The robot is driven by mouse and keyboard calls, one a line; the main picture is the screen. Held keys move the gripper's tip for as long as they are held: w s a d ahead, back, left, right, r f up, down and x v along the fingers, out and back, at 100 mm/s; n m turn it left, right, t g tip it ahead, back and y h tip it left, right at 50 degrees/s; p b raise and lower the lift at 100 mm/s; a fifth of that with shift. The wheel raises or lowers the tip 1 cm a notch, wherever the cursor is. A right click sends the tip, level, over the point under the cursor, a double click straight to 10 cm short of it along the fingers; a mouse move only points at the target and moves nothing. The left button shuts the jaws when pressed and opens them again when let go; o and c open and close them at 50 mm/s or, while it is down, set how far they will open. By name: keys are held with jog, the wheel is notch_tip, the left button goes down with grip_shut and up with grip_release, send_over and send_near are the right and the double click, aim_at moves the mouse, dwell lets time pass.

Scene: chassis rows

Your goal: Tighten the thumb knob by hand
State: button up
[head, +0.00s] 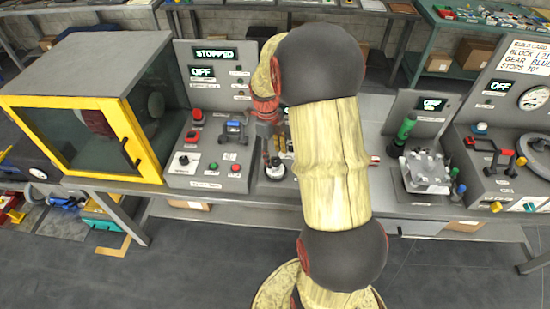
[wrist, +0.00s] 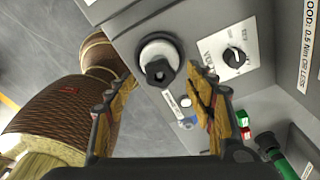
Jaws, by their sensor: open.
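In the wrist view a dark knob with a six-sided end and a pale round collar (wrist: 160,62) stands out from a grey panel. It looks like the thumb knob, but no label on it can be read. My gripper (wrist: 163,86) is open, with one worn yellow finger on each side of the knob. A gap shows between the knob and each finger, and I cannot tell how far the fingertips are from the panel.
Beside the knob are a black dial (wrist: 235,58) and green and red buttons (wrist: 242,118). In the head view a yellow-framed enclosure (head: 135,150) stands left. A clear-topped fixture (head: 428,170) and a gauge panel (head: 510,150) stand right on the grey bench.

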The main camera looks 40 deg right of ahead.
notch_tip(320, 180, up, 10)
jog(key=w, duration=0.1)
jog(key=shift+a, duration=0.2)
jog(key=shift+f, duration=0.1)
dwell(0.4)
jog(key=s+a+r+n+t, duration=0.2)
jog(key=s+a+r+n, duration=0.2)
jog(key=a+n, duration=0.4)
jog(key=s+a+r+n+t, duration=0.2)
jog(key=s+a+n, duration=0.4)
jog(key=n, duration=0.8)
jog(key=s+a+r+n+t, duration=0.3)
jog(key=s+a+r+n, duration=0.2)
jog(key=a+n, duration=0.5)
jog(key=shift+s+a+r+n, duration=0.3)
jog(key=shift+s+a+n, duration=0.15)
jog(key=shift+a, duration=0.8)
